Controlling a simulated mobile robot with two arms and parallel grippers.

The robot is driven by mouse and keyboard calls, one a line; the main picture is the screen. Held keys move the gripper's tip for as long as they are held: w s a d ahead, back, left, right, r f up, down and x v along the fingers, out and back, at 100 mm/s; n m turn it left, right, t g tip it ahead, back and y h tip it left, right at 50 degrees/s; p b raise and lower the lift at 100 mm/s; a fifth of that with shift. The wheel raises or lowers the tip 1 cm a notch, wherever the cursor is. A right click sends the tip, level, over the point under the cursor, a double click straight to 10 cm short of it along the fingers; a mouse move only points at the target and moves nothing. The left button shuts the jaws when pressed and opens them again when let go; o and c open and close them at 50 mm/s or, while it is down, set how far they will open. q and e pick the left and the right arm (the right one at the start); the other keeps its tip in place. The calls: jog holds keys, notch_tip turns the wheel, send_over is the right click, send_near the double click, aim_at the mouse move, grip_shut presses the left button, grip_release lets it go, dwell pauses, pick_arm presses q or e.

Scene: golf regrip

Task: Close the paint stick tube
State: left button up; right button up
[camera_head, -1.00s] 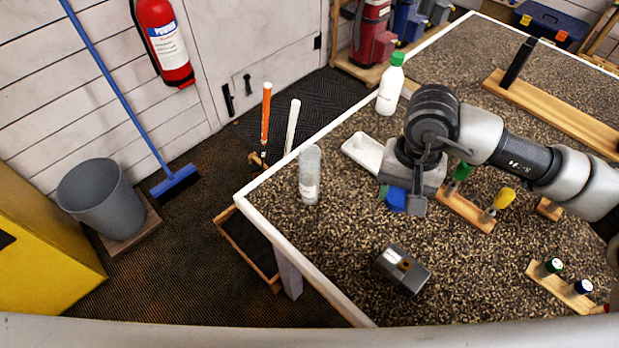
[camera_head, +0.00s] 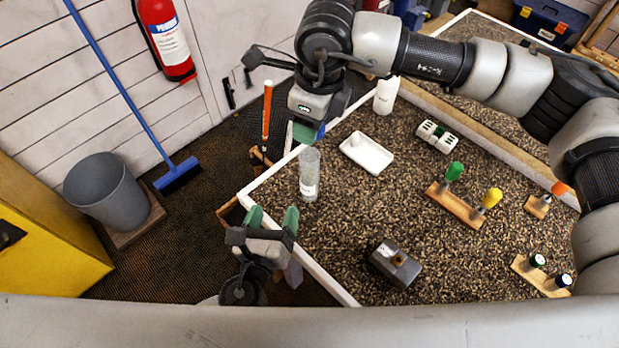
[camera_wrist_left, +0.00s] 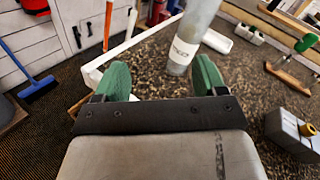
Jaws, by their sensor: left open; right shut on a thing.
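The paint stick tube (camera_head: 309,178) is a grey, see-through cylinder with a white label, standing upright near the left edge of the table. It also shows in the left wrist view (camera_wrist_left: 192,35), beyond the fingers. My left gripper (camera_head: 271,217) is open and empty, with green fingertips, to the lower left of the tube; its fingers (camera_wrist_left: 160,78) show apart in the wrist view. My right gripper (camera_head: 310,131) is shut on a blue cap (camera_head: 321,131), which shows just above the tube's top in the head view. The fingers hide most of the cap, and its height above the tube is unclear.
A white tray (camera_head: 378,157) lies right of the tube, and a white bottle (camera_head: 386,97) stands behind it. A grey box (camera_head: 394,264) lies towards the front. Wooden holders with green (camera_head: 454,171) and yellow (camera_head: 492,198) handles are further right. The table's white edge (camera_head: 262,178) runs close by.

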aim_at(306, 184)
pick_arm(q)
jog(key=m+h, duration=0.1)
jog(key=m, duration=0.1)
jog(key=s+d+m+h, duration=0.1)
jog(key=d+m+h, duration=0.1)
jog(key=m, duration=0.1)
jog(key=shift+s+d+f+m, duration=0.1)
jog(key=shift+s+d+m, duration=0.15)
jog(key=shift+m, duration=0.05)
pick_arm(e)
jog(key=shift+a+r, duration=0.1)
pick_arm(q)
jog(key=shift+w, duration=0.1)
jog(key=x, duration=1.2)
grip_shut()
pick_arm(e)
jog(key=shift+f, duration=2.5)
